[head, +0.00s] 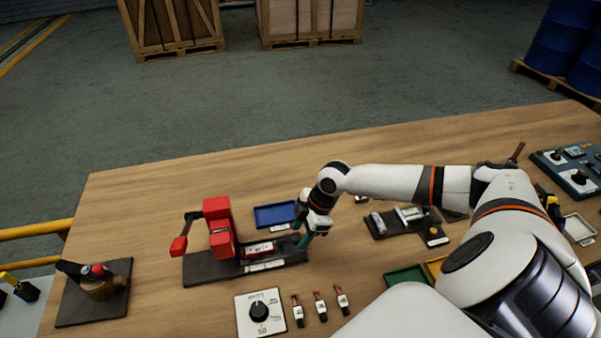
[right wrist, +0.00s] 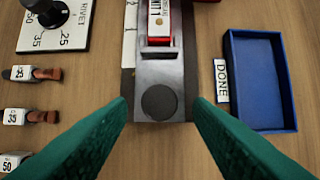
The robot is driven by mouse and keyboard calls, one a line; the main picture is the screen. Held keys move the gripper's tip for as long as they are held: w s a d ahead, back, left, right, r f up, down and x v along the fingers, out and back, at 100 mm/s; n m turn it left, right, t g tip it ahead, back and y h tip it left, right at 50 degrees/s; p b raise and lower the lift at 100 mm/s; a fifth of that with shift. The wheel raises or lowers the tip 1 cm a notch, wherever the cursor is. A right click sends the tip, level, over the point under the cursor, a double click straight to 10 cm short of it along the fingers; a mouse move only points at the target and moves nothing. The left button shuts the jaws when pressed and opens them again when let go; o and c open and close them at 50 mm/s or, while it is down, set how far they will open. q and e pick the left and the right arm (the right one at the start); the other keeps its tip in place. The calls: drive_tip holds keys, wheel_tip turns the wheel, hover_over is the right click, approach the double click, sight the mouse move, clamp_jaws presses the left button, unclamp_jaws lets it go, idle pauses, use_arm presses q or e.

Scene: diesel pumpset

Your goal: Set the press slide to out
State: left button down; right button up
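The red press (head: 219,230) stands on a dark base plate (head: 205,271) on the table, with a lever on its left side. Its slide, a red part with a white label (head: 258,249), lies on a track to the right of the press; the right wrist view shows its red and white end (right wrist: 158,20) and a grey crosspiece. Nearer the fingers is a grey metal plate with a dark round spot (right wrist: 159,100). My right gripper (head: 304,239) is at the right end of the base. Its teal fingers (right wrist: 162,105) are apart with nothing gripped between them. My left gripper is out of view.
A blue tray (head: 275,215) with a DONE label is just behind the track. A rivet dial (head: 259,311) and several small labelled tools (head: 320,306) lie in front. A dark stand with a brass-coloured part (head: 100,285) is at left. The table behind the press is clear.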

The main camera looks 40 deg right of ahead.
drive_tip(key=shift+a, duration=0.1)
drive_tip(key=shift+r, duration=0.3)
drive_tip(key=b+v, duration=0.3)
drive_tip(key=v, duration=0.8)
drive_tip(key=shift+d+r, duration=0.15)
drive_tip(key=shift+d, duration=0.15)
drive_tip(key=shift+s, duration=0.1)
